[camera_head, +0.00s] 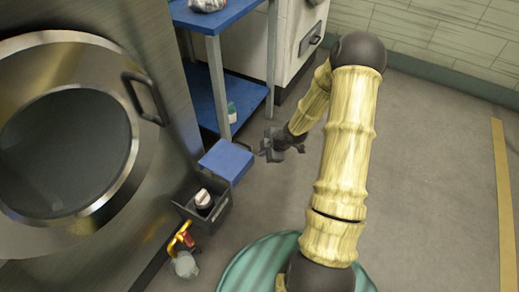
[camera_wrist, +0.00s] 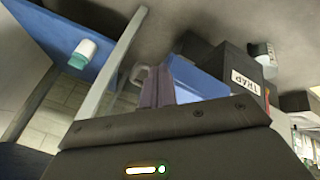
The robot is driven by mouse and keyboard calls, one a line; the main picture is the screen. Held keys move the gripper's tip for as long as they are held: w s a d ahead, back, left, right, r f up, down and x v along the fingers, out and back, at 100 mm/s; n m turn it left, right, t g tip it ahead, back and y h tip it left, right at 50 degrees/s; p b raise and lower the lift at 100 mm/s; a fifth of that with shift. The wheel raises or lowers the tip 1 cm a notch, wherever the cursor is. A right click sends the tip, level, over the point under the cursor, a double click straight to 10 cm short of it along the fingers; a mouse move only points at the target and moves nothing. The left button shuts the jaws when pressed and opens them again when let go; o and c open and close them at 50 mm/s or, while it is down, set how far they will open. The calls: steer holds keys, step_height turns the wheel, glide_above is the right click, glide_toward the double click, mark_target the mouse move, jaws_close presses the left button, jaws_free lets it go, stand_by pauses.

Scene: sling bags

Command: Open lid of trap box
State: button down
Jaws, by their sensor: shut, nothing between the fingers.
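The trap box is a dark grey box (camera_head: 207,222) on the floor beside the large metal machine. Its top shows uncovered, with a white-topped round thing (camera_head: 203,198) in it. A blue lid panel (camera_head: 227,160) extends from its far right side, clear of the opening; the hinge is not clear. In the wrist view the box (camera_wrist: 222,62) bears a TRAP label (camera_wrist: 246,82), and the blue lid (camera_wrist: 197,80) lies beyond the fingers. My gripper (camera_head: 272,151) is shut and empty, just right of the lid. The fingers (camera_wrist: 157,84) overlap the lid in the wrist view; contact is unclear.
The metal machine (camera_head: 150,60) with a round door and handle (camera_head: 146,98) stands left. A blue shelf unit (camera_head: 221,95) stands behind the box. Yellow and red piping (camera_head: 182,240) sits in front. Open floor (camera_head: 430,180) lies to the right.

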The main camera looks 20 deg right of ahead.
steer(key=w+d+p+v, duration=0.1)
steer(key=p+v, duration=0.3)
steer(key=v, duration=0.4)
steer(key=shift+r+p, duration=0.2)
steer(key=shift+p, duration=0.1)
steer(key=shift+s, duration=0.1)
steer(key=s+a+r+m+g+h+p, duration=0.1)
steer(key=s+a+r+m+h, duration=0.1)
steer(key=s+a+r+m, duration=0.55)
steer(key=s+a+r+m+g+h, duration=0.2)
steer(key=s+a+r+m, duration=0.2)
steer(key=s+r+m, duration=0.65)
step_height(320, 180, up, 38)
steer(key=w+n+p, duration=0.2)
steer(key=w+p, duration=0.1)
steer(key=p, duration=3.4)
steer(key=shift+r, duration=0.15)
